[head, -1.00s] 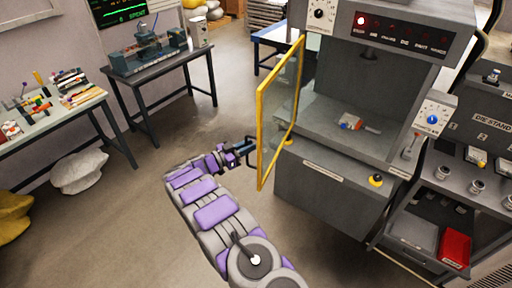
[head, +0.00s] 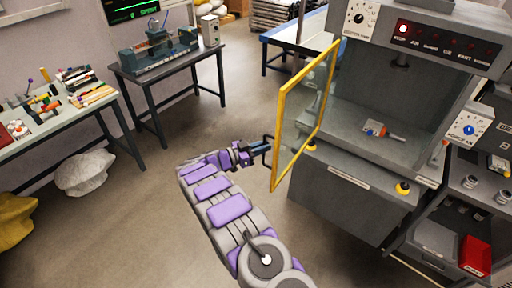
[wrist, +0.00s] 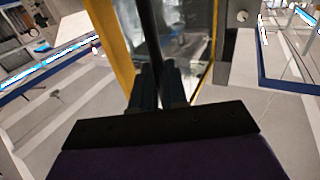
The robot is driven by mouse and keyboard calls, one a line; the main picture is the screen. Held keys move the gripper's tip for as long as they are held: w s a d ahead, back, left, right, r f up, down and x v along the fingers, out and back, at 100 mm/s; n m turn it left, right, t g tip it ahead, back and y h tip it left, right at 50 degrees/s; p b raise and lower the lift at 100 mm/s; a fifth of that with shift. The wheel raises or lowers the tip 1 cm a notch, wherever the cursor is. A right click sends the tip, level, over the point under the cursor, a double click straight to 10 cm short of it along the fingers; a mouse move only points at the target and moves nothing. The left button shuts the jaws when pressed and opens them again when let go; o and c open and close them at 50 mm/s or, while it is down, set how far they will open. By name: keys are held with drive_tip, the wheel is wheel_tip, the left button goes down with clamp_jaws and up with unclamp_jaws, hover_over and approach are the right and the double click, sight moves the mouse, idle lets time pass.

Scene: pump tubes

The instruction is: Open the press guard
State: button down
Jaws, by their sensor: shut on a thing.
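The press guard (head: 304,110) is a clear panel in a yellow frame, swung out from the left side of the grey press (head: 372,190). A dark handle (head: 268,142) sticks out from the guard's outer left side. My gripper (head: 264,146) is shut on this handle. In the wrist view the dark handle bar (wrist: 152,50) runs between the two fingers (wrist: 158,85), with the yellow frame (wrist: 112,45) behind it. The press opening shows behind and right of the guard. The exact finger contact is partly hidden.
A dark bench (head: 165,68) and a tool table (head: 50,115) stand left. Open floor (head: 150,210) lies left of my arm.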

drive_tip(key=shift+w+d+r, duration=0.15)
drive_tip(key=shift+d+r, duration=0.3)
drive_tip(key=shift+d, duration=0.15)
drive_tip(key=c, duration=1.6)
unclamp_jaws()
drive_tip(key=shift+o, duration=1.3)
drive_tip(key=shift+w+d+f, duration=0.1)
drive_tip(key=shift+w+f, duration=0.05)
drive_tip(key=shift+w, duration=0.1)
drive_tip(key=shift+s+a+f, duration=0.15)
drive_tip(key=shift+a, duration=0.25)
drive_tip(key=v, duration=1.6)
drive_tip(key=shift+a, duration=0.4)
drive_tip(key=shift+s+d, duration=0.1)
